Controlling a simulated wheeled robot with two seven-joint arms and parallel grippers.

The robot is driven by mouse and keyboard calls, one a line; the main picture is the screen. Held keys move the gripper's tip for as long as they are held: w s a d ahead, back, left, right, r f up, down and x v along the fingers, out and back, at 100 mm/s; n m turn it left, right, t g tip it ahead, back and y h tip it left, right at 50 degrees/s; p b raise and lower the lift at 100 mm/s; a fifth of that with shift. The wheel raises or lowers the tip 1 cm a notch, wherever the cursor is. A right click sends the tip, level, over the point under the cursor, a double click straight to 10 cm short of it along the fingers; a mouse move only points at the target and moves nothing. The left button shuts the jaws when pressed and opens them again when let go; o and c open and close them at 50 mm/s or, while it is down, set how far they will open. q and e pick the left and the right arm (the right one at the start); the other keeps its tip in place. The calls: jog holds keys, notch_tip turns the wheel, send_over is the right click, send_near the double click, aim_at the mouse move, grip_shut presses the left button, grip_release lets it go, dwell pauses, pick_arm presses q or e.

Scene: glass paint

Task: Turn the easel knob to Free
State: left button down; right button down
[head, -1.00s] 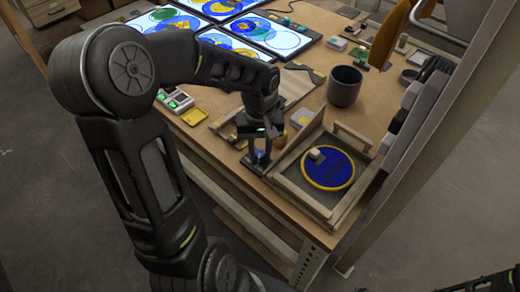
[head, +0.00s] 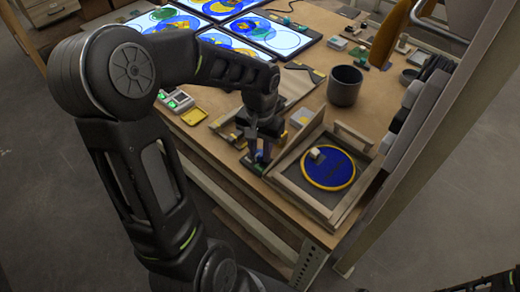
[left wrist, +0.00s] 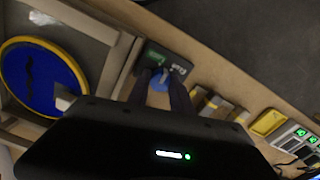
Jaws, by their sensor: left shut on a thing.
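The blue easel knob (left wrist: 160,79) sits on a small dark plate (left wrist: 178,62) at the table's front edge. The plate has a green patch on one side and small white lettering on the other, too blurred to read. My left gripper (head: 260,157) points down at the plate (head: 247,166) in the head view. In the left wrist view its two fingers (left wrist: 160,92) are shut on the knob, one on each side. The fingers hide part of the knob, and I cannot read which mark it points to.
A wooden tray (head: 345,211) holding a blue disc with a yellow rim (head: 328,169) stands right beside the plate. A dark cup (head: 345,86) is behind it. A yellow dish (head: 194,116) lies to the left, and lit panels (head: 262,33) lie at the back.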

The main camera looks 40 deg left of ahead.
aim_at(260, 153)
pick_arm(q)
jog(key=m, duration=0.5)
jog(key=shift+m, duration=0.4)
jog(key=c, duration=1.1)
grip_release()
jog(key=shift+c, duration=0.2)
jog(key=shift+r, duration=0.1)
notch_tip(260, 153, up, 8)
jog(key=shift+f, duration=0.15)
